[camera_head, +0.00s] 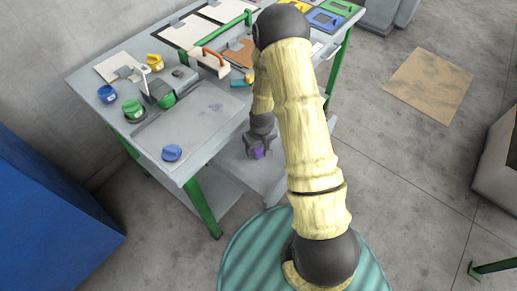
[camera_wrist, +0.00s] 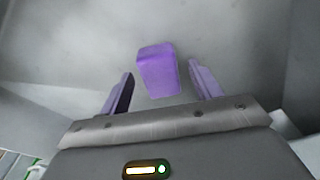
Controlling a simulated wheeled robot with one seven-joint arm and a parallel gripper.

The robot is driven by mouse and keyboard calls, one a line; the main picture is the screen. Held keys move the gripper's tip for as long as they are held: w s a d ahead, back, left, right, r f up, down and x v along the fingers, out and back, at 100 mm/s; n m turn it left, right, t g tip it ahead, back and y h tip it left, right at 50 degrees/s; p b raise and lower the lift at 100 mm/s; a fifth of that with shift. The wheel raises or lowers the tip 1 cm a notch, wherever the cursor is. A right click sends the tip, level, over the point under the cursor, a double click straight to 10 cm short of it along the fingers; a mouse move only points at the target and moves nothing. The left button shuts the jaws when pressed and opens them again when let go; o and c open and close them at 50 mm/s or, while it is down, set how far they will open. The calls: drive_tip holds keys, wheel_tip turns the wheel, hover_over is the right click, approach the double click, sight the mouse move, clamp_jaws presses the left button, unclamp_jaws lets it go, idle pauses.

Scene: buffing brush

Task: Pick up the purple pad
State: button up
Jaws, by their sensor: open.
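The purple pad (camera_wrist: 158,72) is a small block in the wrist view, on a grey surface just beyond and between my fingertips. My gripper (camera_wrist: 160,88) is open, with one purple-tinted finger on each side of the pad and a visible gap to each. In the head view my gripper (camera_head: 258,150) points down beside the table's right edge, above the lower shelf. A purple patch shows at its tip there; I cannot tell in that view whether it is the pad or the fingers.
The grey lower shelf (camera_head: 262,178) lies under the green-legged table (camera_head: 190,140). On the tabletop are a blue round item (camera_head: 171,153), green and yellow items, and a wooden-handled brush (camera_head: 209,62). A blue box (camera_head: 50,215) stands at the left.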

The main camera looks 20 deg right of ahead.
sight(258, 148)
idle(0.4)
drive_tip(key=c, duration=1.1)
drive_tip(key=shift+r, duration=0.1)
drive_tip(key=shift+c, duration=0.2)
wheel_tip(258, 148, up, 10)
